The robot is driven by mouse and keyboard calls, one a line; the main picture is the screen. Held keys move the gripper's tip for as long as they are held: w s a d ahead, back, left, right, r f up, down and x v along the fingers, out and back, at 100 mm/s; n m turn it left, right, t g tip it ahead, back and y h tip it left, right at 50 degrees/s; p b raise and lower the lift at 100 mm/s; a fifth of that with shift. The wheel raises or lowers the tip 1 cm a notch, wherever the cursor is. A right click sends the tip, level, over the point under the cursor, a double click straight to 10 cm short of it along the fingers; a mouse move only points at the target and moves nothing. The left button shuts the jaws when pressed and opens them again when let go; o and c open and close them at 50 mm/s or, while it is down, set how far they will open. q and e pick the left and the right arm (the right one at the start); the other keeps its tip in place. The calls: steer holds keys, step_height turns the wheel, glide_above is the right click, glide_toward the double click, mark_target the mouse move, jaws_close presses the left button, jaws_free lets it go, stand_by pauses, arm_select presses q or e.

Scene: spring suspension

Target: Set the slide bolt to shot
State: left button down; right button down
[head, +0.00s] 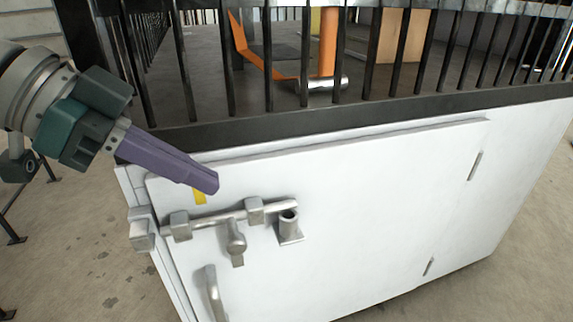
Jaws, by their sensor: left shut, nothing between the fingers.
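The slide bolt is a grey metal rod (220,218) lying across the upper left of a white door (350,215). It runs through two block brackets, left (180,225) and right (255,210). A knobbed handle (236,240) hangs down from the rod between them. My right gripper is not in view.
A curved pull handle (215,295) is below the bolt. A yellow mark (199,198) shows beneath my fingers. Black railings (305,60) rise above the door. Space in front of the door looks clear.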

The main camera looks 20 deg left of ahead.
mark_target(240, 237)
arm_select(q)
steer(key=d+f+b, duration=0.1)
steer(key=f+b, duration=0.1)
steer(key=w+d+f+b, duration=0.1)
steer(key=f+b, duration=0.1)
steer(key=f, duration=0.1)
steer(key=d+f+b, duration=0.1)
steer(key=f+b, duration=0.2)
steer(key=shift+w+f, duration=0.25)
steer(key=shift+w, duration=0.15)
steer(key=shift+d+r, duration=0.1)
